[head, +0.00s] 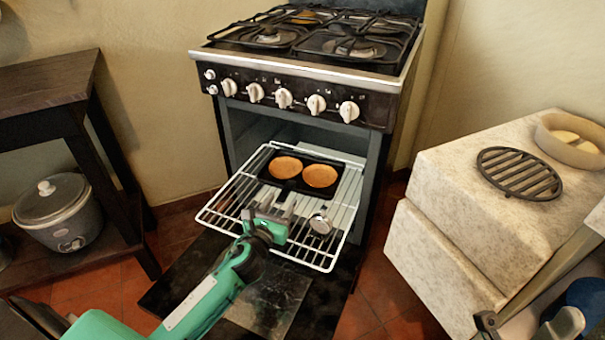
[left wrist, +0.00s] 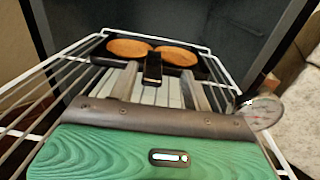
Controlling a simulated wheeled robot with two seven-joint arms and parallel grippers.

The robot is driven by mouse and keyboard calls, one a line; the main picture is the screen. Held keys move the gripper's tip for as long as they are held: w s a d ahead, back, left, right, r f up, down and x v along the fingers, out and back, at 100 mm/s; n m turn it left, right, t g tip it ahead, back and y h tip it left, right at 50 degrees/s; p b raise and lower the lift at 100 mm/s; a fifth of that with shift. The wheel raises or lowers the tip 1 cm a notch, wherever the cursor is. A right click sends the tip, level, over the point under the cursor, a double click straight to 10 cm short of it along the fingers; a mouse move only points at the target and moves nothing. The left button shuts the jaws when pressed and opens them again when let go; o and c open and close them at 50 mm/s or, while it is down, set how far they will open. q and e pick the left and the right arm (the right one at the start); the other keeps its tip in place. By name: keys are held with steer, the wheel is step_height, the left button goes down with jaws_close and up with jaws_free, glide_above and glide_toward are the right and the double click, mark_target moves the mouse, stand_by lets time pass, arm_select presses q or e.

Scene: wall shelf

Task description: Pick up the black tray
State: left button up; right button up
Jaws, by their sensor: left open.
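The black tray (head: 304,161) lies on the pulled-out wire rack in front of the oven. It carries two round brown cakes, a left one (head: 286,167) and a right one (head: 320,175). My left gripper (head: 278,205) is open and empty at the tray's near side, just above the rack. In the left wrist view the tray's short black handle (left wrist: 152,68) shows between the two fingers, apart from both. The tray's near edge is partly hidden there by the fingers.
The white wire rack (head: 215,215) sits over the open oven door (head: 180,295). A round metal gauge (head: 320,223) is on the rack, right of my left gripper. A stone counter (head: 470,190) stands right, with a black trivet (head: 520,173). A dark side table (head: 45,80) stands left.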

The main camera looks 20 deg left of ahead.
mark_target(291, 182)
arm_select(q)
steer(key=w, duration=0.2)
steer(key=w+b, duration=0.1)
steer(key=w+a+f+b, duration=0.1)
steer(key=w, duration=0.1)
steer(key=shift+w+a, duration=0.1)
steer(key=shift+w, duration=0.2)
steer(key=shift+w+r, duration=0.1)
steer(key=shift+w, duration=0.4)
steer(key=shift+c, duration=0.2)
jaws_close()
